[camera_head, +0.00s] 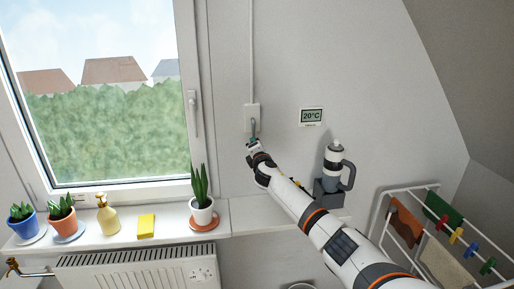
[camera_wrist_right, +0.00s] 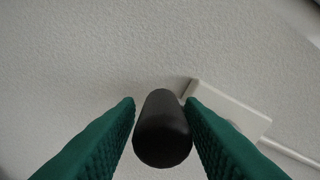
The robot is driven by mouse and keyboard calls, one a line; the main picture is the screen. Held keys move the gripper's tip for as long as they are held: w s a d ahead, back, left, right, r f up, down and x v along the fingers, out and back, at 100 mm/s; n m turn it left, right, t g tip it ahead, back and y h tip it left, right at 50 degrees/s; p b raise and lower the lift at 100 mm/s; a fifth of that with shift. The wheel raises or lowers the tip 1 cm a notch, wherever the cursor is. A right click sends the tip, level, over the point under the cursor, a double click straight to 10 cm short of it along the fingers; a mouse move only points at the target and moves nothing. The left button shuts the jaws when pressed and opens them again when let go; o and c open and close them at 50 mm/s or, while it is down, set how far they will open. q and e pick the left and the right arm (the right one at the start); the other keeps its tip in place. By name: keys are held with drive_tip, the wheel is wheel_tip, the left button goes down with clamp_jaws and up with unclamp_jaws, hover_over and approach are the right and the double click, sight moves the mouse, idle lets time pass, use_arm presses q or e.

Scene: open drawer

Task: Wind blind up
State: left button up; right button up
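The blind winder is a white wall box (camera_head: 252,119) with a grey crank, right of the window, and a thin rod runs up from it. My right gripper (camera_head: 253,142) is at the lower end of the crank. In the right wrist view the crank's dark knob (camera_wrist_right: 162,130) lies between the two green fingers (camera_wrist_right: 160,112), with a narrow gap on each side. The fingers are open around it and not visibly pressing. The white box (camera_wrist_right: 228,112) shows behind. The window (camera_head: 105,85) is uncovered in the visible part. My left gripper is out of view.
The sill (camera_head: 270,213) holds potted plants (camera_head: 202,208), a yellow soap bottle (camera_head: 108,214) and a yellow sponge (camera_head: 147,226). A grey flask (camera_head: 333,165) stands right of my arm. A drying rack (camera_head: 440,230) is at the lower right.

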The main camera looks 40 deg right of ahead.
drive_tip(key=shift+d+r, duration=0.1)
drive_tip(key=shift+r, duration=0.5)
drive_tip(key=shift+s+a+f, duration=0.25)
drive_tip(key=shift+a+f, duration=0.1)
drive_tip(key=b+v, duration=0.2)
drive_tip(key=v, duration=0.9)
drive_tip(key=shift+s+f+b, duration=0.15)
drive_tip(key=shift+s+b, duration=0.1)
drive_tip(key=shift+b, duration=0.05)
drive_tip(key=shift+d+f, duration=0.1)
